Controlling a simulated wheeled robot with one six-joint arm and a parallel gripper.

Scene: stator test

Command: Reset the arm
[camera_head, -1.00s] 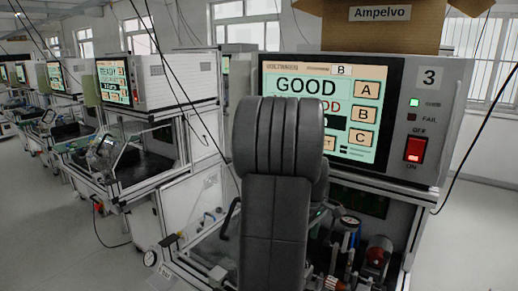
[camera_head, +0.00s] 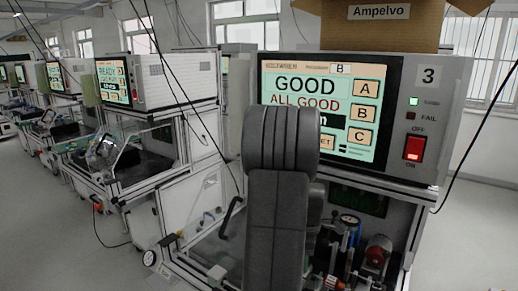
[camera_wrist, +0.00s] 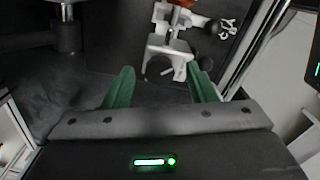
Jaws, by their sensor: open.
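My gripper (camera_wrist: 160,88) shows in the wrist view with its two green fingers spread apart and nothing between them. Ahead of the fingers is a white metal fixture (camera_wrist: 168,50) on a dark bench surface, apart from the fingertips. In the head view my arm stands in front of the test station, and the gripper itself is hidden. The station's screen (camera_head: 318,85) reads "GOOD" and "ALL GOOD", with A, B and C buttons at its right.
The station cabinet (camera_head: 430,70) carries a lit green lamp, a FAIL lamp and a red switch (camera_head: 414,148). A cardboard box (camera_head: 360,30) sits on top. A gauge (camera_head: 349,219) and fittings lie below the screen. A similar station (camera_head: 175,75) stands at left, with floor between.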

